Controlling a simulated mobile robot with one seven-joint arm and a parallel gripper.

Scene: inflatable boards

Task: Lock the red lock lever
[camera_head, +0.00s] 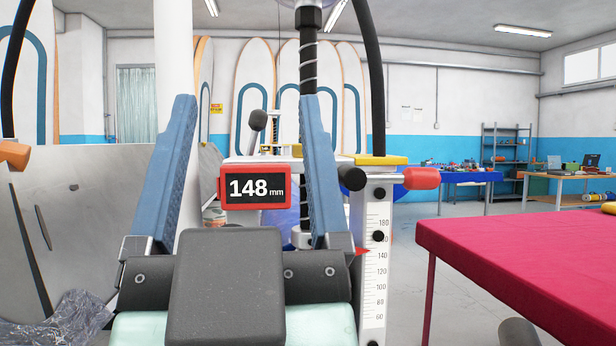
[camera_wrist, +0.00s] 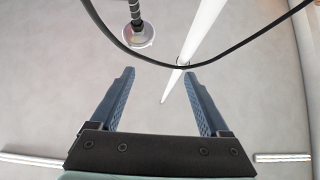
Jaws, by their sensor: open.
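The red lock lever (camera_head: 421,179) shows in the head view as a short red grip. It sticks out sideways to the right, near the top of the white scale post (camera_head: 375,270). Its pivot is not clear, and I cannot tell whether it is locked. My gripper (camera_head: 246,98) is open and empty, with its two blue fingers spread wide in front of the machine. The lever lies to the right of the right finger, apart from it.
A red-framed display (camera_head: 255,190) reads 148 mm. A black knob (camera_head: 351,179) sits left of the lever. A threaded vertical rod (camera_head: 308,60) and black hoses rise close to my fingers.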

